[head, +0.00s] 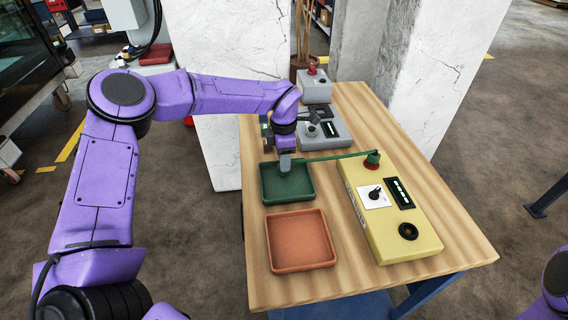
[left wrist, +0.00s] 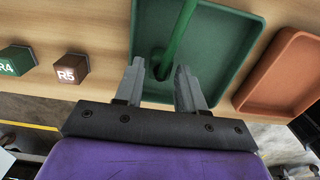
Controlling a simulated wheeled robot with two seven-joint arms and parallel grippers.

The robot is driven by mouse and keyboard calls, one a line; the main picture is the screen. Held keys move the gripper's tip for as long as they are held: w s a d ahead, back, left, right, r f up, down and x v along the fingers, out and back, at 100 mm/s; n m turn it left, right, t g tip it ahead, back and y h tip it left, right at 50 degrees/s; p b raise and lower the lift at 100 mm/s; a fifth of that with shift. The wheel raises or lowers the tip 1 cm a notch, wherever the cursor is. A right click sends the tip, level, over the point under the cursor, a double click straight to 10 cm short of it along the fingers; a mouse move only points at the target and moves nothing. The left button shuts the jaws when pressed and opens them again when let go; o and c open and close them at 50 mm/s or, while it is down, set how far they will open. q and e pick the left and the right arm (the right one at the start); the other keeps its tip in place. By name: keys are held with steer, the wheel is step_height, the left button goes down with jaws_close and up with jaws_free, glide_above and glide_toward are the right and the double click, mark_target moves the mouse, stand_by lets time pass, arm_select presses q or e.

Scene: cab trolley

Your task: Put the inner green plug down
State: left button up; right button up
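The green tray (head: 288,196) lies on the table under my left gripper (head: 285,160). In the left wrist view the gripper (left wrist: 160,72) has its two fingers apart. A green lead (left wrist: 182,28) runs down to a dark green end (left wrist: 159,62) between the fingertips, over the tray, with gaps on both sides. Whether that end rests on the tray floor is hard to tell. In the head view the lead (head: 335,156) runs right to a green plug (head: 373,157) at a red socket on the yellow box (head: 392,222). My right gripper is out of view.
An orange tray (head: 301,241) lies nearer than the green one. Grey boxes (head: 328,128) stand behind. Blocks marked R4 (left wrist: 15,61) and R5 (left wrist: 70,67) sit at the table edge. A white pillar (head: 228,95) stands beside the table. The table's near right corner is clear.

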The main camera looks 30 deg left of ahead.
arm_select(q)
step_height(320, 180, up, 10)
steer(key=shift+b, duration=0.45)
